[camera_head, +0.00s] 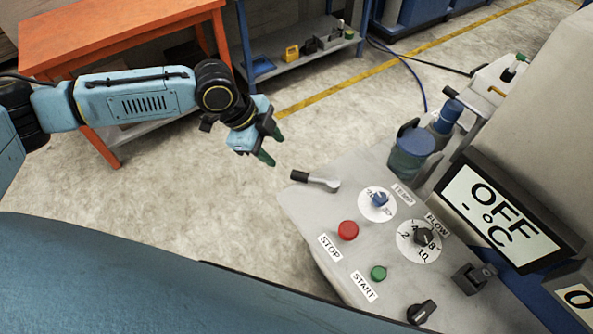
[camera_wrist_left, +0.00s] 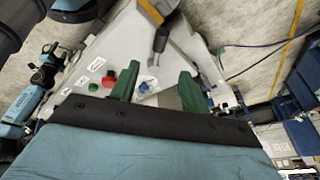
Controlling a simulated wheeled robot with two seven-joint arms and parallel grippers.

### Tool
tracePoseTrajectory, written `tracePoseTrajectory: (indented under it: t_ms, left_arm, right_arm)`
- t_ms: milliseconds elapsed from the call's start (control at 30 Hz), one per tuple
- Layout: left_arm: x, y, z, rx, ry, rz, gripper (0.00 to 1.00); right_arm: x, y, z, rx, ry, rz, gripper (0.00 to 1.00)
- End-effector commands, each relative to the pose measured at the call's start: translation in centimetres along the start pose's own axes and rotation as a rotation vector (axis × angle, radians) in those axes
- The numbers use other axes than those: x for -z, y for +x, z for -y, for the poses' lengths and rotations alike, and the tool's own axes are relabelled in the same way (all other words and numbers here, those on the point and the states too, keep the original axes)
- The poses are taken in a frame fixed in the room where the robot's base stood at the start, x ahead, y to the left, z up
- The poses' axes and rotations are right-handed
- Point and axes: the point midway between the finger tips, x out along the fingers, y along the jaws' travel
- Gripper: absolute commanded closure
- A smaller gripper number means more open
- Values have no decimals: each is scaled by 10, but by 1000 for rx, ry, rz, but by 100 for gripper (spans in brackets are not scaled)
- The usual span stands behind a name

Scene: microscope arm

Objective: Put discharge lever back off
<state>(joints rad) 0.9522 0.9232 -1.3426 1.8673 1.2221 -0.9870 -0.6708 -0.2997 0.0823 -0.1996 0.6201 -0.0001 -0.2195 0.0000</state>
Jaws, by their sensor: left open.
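The discharge lever, which I take to be the small lever with a black grip (camera_head: 301,176) and pale metal arm, sticks out past the left corner of the grey control panel (camera_head: 310,207). In the left wrist view the lever (camera_wrist_left: 160,42) shows beyond my fingertips, roughly between them. My left gripper (camera_head: 268,143) is open and empty, up and left of the lever, apart from it. Its green fingers (camera_wrist_left: 158,88) are spread in the wrist view. My right gripper is not in the head view.
The panel carries a red stop button (camera_head: 348,230), a green start button (camera_head: 378,273), a blue temperature knob (camera_head: 378,199) and a black flow knob (camera_head: 423,237). A display (camera_head: 507,222) reads OFF. A blue-capped flask (camera_head: 411,150) stands behind. Floor left of the panel is clear.

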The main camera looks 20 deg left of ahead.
Motion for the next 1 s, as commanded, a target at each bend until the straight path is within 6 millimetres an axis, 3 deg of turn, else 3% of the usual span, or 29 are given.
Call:
tracePoseTrajectory:
  t_ms: [167,600,800,1000]
  left_arm:
    - [0,19,0,-3,-2,0,54]
    - [0,108,0,-2,-1,1,54]
    - [0,127,0,-1,-1,1,54]
    - [-1,132,0,0,0,1,54]
  right_arm:
    - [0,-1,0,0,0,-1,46]
    - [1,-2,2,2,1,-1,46]
    - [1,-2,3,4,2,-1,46]
    - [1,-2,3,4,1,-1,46]
